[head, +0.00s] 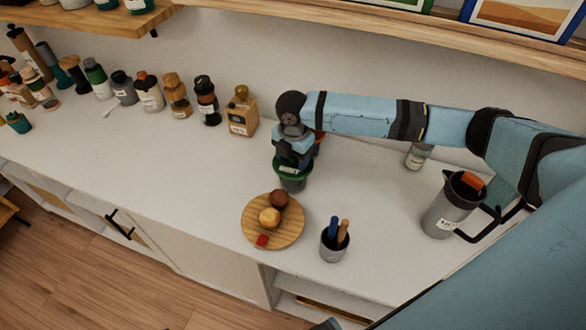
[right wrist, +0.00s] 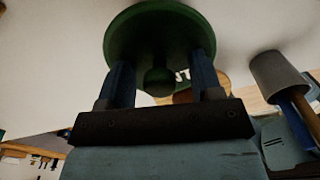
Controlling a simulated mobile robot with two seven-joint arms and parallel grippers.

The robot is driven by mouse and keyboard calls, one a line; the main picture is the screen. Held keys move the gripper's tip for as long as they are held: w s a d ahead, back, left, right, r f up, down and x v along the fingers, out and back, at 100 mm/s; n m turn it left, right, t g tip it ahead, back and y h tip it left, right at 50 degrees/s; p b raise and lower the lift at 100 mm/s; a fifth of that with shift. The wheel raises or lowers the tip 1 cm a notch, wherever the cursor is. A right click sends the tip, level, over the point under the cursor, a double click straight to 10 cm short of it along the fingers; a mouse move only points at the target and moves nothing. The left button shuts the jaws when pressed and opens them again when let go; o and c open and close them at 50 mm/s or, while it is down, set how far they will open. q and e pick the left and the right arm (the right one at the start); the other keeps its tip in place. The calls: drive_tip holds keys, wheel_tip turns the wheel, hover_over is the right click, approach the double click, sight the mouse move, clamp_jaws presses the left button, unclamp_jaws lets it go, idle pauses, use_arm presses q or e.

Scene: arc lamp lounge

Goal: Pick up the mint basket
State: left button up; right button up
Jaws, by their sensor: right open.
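My right gripper (head: 292,161) points down over a green-topped container (head: 291,183) on the white counter, behind the wooden plate. In the right wrist view, the container's round dark green top (right wrist: 160,28) has a small knob. The open blue fingers of the gripper (right wrist: 162,78) stand on either side of this knob. I cannot tell whether they touch it. The arm and gripper hide part of the container. Nothing I see is clearly a basket, so I cannot tell whether this container is the mint basket. My left gripper is not in view.
A round wooden plate (head: 287,234) with small food pieces lies in front. A grey cup (head: 334,247) with utensils stands right of it. A grey pitcher (head: 446,210) stands further right. Several jars and a wooden box (head: 242,118) line the wall. The counter's left front is clear.

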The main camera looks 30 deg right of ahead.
clamp_jaws()
drive_tip(key=shift+r, duration=0.15)
